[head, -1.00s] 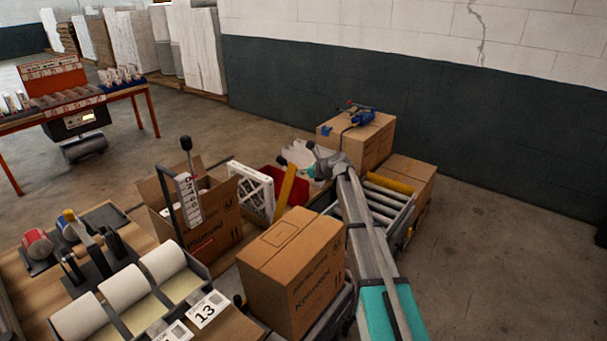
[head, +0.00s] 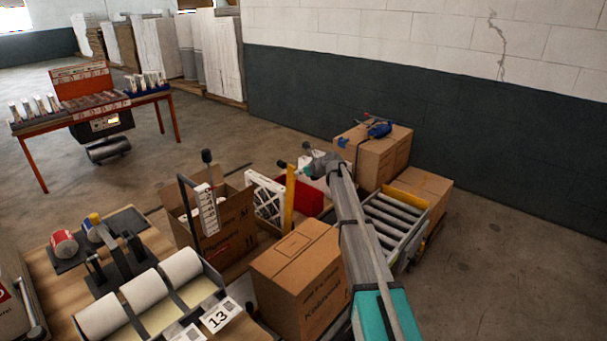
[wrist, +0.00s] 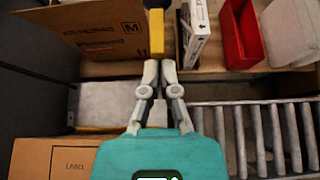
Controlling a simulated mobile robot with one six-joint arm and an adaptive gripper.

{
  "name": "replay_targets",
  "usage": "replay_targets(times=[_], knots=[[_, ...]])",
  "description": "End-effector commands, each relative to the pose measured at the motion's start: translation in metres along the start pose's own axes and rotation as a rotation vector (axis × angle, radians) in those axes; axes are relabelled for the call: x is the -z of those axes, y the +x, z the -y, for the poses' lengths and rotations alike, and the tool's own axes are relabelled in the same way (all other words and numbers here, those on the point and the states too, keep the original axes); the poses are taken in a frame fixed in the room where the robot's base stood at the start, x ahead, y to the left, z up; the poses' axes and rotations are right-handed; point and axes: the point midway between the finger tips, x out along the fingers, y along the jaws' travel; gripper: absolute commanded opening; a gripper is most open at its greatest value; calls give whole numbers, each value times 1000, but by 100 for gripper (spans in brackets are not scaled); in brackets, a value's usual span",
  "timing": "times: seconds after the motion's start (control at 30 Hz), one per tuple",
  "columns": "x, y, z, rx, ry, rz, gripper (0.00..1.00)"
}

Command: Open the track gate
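A yellow upright bar (head: 289,195) stands beside the white framed filter at the far side of my station; it looks like the track gate, but I cannot be sure. In the wrist view a yellow bar (wrist: 157,32) with a dark top lies just beyond my fingertips. The roller track (head: 390,222) lies to the right.
A closed carton (head: 300,275) stands near my arm, and an open carton (head: 225,230) is left of the bar. The white filter (head: 266,198) and a red bin (head: 308,200) flank it. Stacked boxes (head: 378,155) stand behind the track. Floor at the right is clear.

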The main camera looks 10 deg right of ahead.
Motion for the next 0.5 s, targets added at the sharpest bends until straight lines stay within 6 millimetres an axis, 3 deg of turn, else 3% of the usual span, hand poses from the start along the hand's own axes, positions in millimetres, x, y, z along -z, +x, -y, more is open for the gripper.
replay_targets(times=[0.5], knots=[[6, -6, 2, 2, 1, 0, 0]])
